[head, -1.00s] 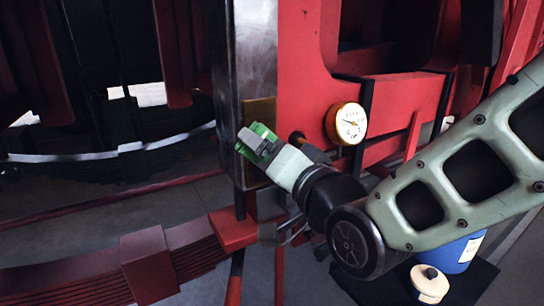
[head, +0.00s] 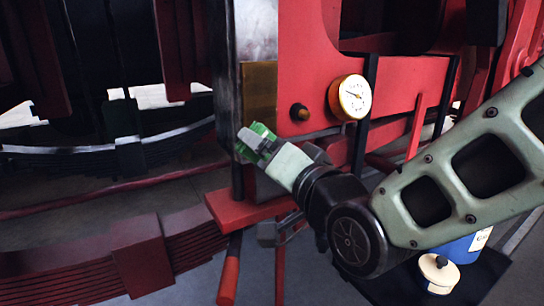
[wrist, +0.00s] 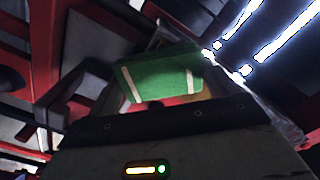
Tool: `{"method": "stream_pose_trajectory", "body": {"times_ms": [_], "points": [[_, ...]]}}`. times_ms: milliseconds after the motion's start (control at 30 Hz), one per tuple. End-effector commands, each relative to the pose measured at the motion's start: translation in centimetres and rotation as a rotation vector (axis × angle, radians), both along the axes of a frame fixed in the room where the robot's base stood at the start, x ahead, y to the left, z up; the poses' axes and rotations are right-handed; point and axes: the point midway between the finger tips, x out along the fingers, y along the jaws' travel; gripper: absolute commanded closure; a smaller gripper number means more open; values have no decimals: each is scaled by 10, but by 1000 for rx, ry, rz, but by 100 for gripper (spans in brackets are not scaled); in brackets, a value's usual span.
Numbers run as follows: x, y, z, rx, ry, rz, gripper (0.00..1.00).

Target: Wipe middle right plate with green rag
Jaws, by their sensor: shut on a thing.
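The green rag (head: 258,133) is held at the tip of my gripper (head: 252,142), low in front of the dark upright post. In the wrist view the rag (wrist: 162,82) is a green block with pale stripes between the fingers. My gripper is shut on it. A brass-coloured plate (head: 259,92) sits on the post's right side, just above the rag. A silvery plate (head: 255,30) is above the brass one. I cannot tell whether the rag touches the post. The area behind my gripper is hidden.
A pressure gauge (head: 350,97) and a dark knob (head: 299,112) stick out from the red frame right of the plates. A red ledge (head: 235,208) juts out below my gripper. A blue can (head: 462,246) and a cream-lidded pot (head: 438,273) stand at lower right.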

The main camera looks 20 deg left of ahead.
Motion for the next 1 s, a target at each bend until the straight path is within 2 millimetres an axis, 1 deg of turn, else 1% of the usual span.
{"method": "stream_pose_trajectory", "body": {"times_ms": [33,167,567,1000], "points": [[0,0,-9,-1,0,-1,32],[0,-1,-17,-1,0,-1,32],[-2,-3,-16,-1,0,-1,32],[-29,-34,-17,2,-3,0,32]]}}
